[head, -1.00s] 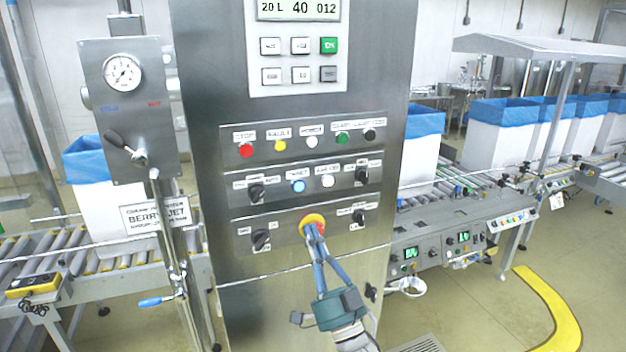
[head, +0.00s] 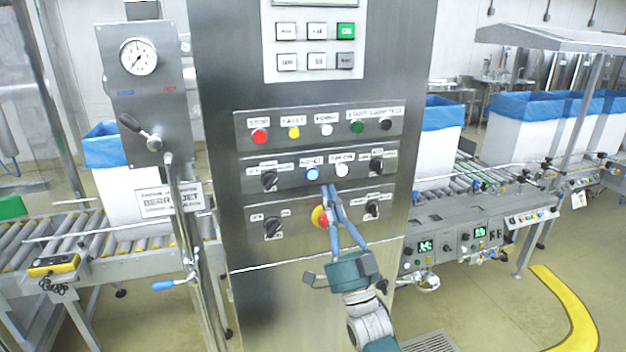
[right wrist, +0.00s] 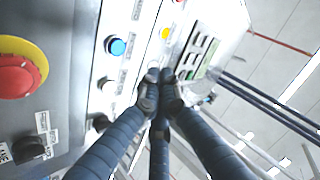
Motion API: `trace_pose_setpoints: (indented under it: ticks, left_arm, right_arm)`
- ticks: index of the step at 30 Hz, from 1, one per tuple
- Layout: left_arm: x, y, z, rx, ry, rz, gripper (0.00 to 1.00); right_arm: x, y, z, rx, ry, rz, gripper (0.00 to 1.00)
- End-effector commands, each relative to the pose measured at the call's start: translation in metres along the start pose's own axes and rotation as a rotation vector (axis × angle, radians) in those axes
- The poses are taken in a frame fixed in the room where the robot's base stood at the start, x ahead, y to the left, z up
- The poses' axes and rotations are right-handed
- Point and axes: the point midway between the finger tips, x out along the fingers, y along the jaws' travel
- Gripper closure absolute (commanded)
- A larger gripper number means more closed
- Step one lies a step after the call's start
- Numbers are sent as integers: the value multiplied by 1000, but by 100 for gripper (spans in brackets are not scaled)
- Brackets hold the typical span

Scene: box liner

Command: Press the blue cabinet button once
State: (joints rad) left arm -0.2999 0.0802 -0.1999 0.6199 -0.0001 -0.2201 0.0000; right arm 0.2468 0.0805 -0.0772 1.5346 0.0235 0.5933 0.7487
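The blue button (head: 312,173) glows in the middle row of the steel cabinet (head: 235,225), under a small white label. It also shows in the right wrist view (right wrist: 117,47), left of and above the fingertips. My right gripper (head: 329,189) has its fingertips together with nothing between them. In the head view the tips are just below and right of the blue button. The right wrist view shows the closed fingertips (right wrist: 160,85) apart from the blue button in the picture; the gap to the panel is hard to judge. My left gripper is out of view.
A red emergency knob on a yellow ring (head: 318,216) is partly behind the right fingers. A white button (head: 342,170) and black rotary switches (head: 269,181) flank the blue button. Red (head: 260,136) and yellow (head: 293,133) buttons are above. A lever gauge post (head: 150,100) stands left.

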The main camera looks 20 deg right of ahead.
Motion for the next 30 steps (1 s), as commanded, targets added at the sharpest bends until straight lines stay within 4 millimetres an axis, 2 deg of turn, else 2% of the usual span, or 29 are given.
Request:
trace_pose_setpoints:
  ticks: [1,12,18,30]
  left_arm:
    - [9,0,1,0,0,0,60]
    - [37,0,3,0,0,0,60]
    - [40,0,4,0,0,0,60]
    - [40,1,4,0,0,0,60]
  right_arm:
    - [4,6,6,1,2,-1,100]
    - [34,28,28,0,1,-1,100]
    - [41,30,30,1,0,-1,100]
    - [41,30,30,0,0,0,100]
